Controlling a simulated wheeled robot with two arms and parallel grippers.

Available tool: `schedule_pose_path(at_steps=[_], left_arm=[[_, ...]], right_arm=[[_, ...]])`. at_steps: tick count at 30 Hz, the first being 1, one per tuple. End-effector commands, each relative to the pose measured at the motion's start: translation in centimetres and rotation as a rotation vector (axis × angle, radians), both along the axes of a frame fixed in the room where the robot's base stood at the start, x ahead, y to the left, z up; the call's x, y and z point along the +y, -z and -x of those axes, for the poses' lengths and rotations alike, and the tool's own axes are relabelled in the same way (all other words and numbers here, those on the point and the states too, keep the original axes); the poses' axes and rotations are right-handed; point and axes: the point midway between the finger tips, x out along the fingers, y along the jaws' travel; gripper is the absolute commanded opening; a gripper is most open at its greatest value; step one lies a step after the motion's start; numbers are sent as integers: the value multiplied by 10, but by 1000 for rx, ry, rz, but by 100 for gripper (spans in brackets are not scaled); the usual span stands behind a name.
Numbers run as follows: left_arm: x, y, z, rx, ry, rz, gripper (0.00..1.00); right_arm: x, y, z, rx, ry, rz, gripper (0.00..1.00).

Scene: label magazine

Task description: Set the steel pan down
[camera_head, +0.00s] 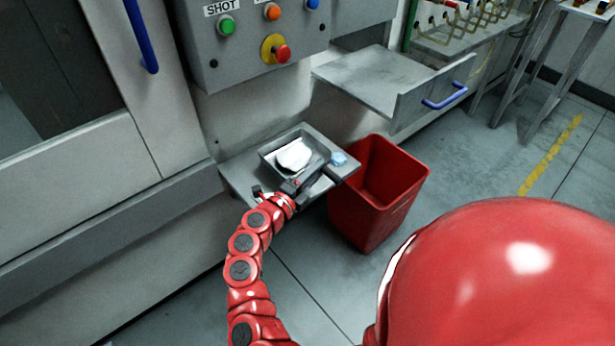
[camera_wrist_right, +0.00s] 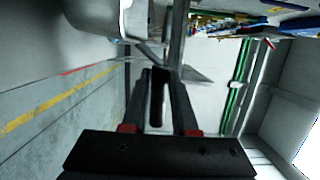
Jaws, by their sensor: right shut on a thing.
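The steel pan (camera_head: 268,158) is a shallow grey square pan with a white mass (camera_head: 294,156) in it, seen in the head view over a small grey shelf (camera_head: 240,178) on the machine front. It looks about level. I cannot tell whether its bottom touches the shelf. My right gripper (camera_head: 292,187) is at the pan's near side, shut on the pan, seemingly by its handle. In the right wrist view the dark fingers (camera_wrist_right: 158,100) point up with a dark bar between them. My left gripper is not in view.
A red bin (camera_head: 370,215) stands on the floor right of the shelf. A light blue item (camera_head: 338,158) lies by the pan's right side. A grey drawer with a blue handle (camera_head: 445,96) juts out behind the bin. A button panel (camera_head: 250,40) is above.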

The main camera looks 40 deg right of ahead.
Motion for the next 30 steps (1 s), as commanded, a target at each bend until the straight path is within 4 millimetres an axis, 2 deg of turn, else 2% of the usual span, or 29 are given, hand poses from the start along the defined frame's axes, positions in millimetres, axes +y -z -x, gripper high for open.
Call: schedule_pose_path(at_steps=[3, 7, 11, 18, 28, 29, 30], left_arm=[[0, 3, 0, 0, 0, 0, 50], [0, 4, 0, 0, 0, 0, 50], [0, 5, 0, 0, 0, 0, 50], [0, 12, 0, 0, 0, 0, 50], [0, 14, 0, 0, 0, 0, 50], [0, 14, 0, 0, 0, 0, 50], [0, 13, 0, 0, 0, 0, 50]], right_arm=[[1, 0, -20, -5, -4, 3, 0], [2, 2, -28, -3, -1, 1, 0], [3, 7, -31, -1, -1, 1, 0], [3, 38, -30, 1, -2, 1, 0], [2, 41, -30, -1, 0, 1, 0], [2, 41, -30, -1, -1, 0, 28], [2, 40, -30, -1, -1, 0, 36]])
